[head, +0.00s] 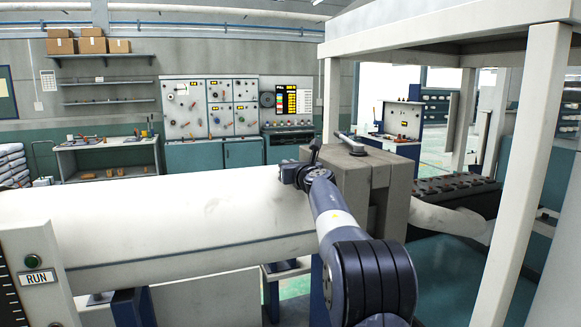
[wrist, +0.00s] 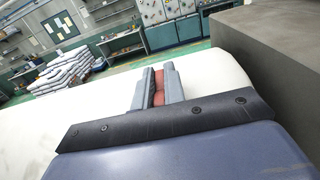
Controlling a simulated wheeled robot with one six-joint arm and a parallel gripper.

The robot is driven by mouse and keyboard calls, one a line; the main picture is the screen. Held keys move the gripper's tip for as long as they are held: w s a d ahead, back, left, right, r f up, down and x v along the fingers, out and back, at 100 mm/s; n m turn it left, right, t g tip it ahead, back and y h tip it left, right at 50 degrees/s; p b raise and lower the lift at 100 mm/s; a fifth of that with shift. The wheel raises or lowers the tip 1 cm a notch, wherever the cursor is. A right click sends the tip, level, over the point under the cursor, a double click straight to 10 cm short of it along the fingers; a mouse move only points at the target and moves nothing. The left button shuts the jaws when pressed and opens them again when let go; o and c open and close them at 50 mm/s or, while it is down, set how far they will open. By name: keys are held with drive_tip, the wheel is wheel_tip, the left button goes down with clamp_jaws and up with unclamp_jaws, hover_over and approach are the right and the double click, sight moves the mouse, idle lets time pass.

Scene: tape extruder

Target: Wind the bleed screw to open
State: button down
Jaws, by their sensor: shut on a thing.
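In the wrist view, the two grey fingers of my gripper (wrist: 160,82) stand close together, with a narrow red piece (wrist: 158,92) between them. I take the red piece to be the bleed screw; its shape is mostly hidden by the fingers. In the head view, my gripper (head: 306,168) is at the right end of the white barrel (head: 160,215), beside the grey block (head: 352,178). The screw cannot be made out there behind my wrist. My gripper is shut on the screw.
A metal lever (head: 350,143) lies on top of the grey block, close to the right of my gripper. White frame posts (head: 522,150) stand at the right. A RUN panel (head: 38,275) is at the near left. Space above the barrel is clear.

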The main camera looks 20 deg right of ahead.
drive_tip(key=shift+f, duration=0.2)
drive_tip(key=c, duration=1.5)
unclamp_jaws()
drive_tip(key=shift+r, duration=0.1)
drive_tip(key=s+b, duration=0.4)
drive_tip(key=s, duration=0.7)
drive_tip(key=shift+w, duration=0.2)
drive_tip(key=w+p, duration=0.3)
drive_tip(key=w, duration=0.6)
drive_tip(key=shift+w+r+p, duration=0.15)
drive_tip(key=shift+w+p, duration=0.1)
drive_tip(key=shift+p, duration=0.1)
drive_tip(key=shift+w, duration=0.6)
